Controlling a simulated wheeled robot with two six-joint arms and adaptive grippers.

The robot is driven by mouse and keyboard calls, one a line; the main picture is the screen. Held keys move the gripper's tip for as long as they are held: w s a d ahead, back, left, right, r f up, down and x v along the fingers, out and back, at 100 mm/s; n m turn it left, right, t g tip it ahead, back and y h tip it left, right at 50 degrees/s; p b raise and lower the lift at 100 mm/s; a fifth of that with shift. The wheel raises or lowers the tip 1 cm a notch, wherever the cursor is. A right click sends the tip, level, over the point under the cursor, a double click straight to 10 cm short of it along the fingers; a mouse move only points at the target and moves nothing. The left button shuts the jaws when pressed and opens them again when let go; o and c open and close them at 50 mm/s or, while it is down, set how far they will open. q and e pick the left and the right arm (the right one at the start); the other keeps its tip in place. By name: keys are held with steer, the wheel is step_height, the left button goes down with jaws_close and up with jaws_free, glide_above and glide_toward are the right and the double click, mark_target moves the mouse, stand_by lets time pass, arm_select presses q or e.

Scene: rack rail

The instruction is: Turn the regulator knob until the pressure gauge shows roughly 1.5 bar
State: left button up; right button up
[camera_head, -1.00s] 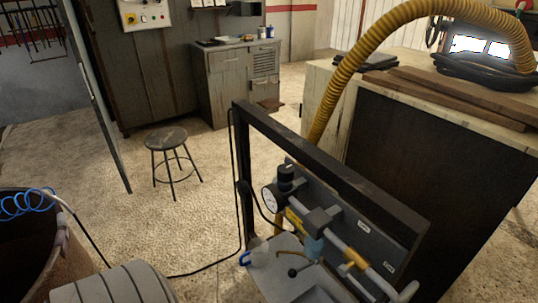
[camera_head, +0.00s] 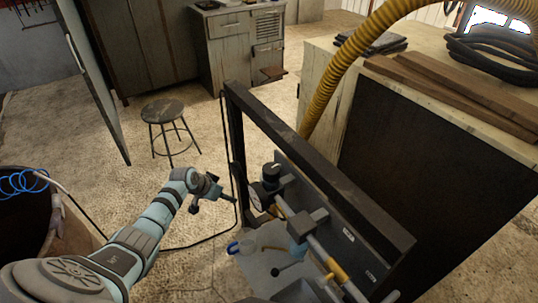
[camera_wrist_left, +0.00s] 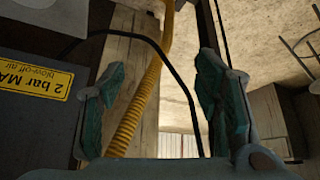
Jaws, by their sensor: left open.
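The black regulator knob (camera_head: 271,173) stands upright on the regulator, on the dark panel of the rack frame. The pressure gauge (camera_head: 257,201) sits just below and left of it; its face is turned away and too small to read. My left gripper (camera_head: 222,194) is left of the knob and gauge, apart from both. In the left wrist view its two fingers (camera_wrist_left: 160,95) are spread wide with nothing between them. The knob is not clearly seen there. My right gripper is out of view.
A yellow "2 bar MAX" label (camera_wrist_left: 35,85) is on the panel in the wrist view. The black frame post (camera_head: 235,145) stands close beyond my left gripper. A yellow hose (camera_head: 330,75) rises behind. A stool (camera_head: 163,115) stands on open floor.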

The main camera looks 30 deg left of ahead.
arm_select(q)
steer(key=w+d+r+m+h+p, duration=0.1)
steer(key=d+r+m+h, duration=0.1)
steer(key=r, duration=0.6)
steer(key=w+d+r+m+h, duration=0.2)
steer(key=r, duration=0.6)
step_height(320, 180, up, 17)
steer(key=m+g+h+p, duration=0.1)
steer(key=m+g+h, duration=0.25)
steer(key=m, duration=0.55)
glide_above(270, 168)
steer(key=s+a, duration=0.4)
steer(key=a, duration=0.5)
steer(key=x, duration=0.9)
steer(key=w+x, duration=0.1)
steer(key=x, duration=0.4)
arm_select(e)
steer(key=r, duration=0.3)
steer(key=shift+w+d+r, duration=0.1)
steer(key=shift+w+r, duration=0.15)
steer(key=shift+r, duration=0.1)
arm_select(q)
steer(key=shift+f, duration=0.1)
steer(key=shift+c, duration=0.3)
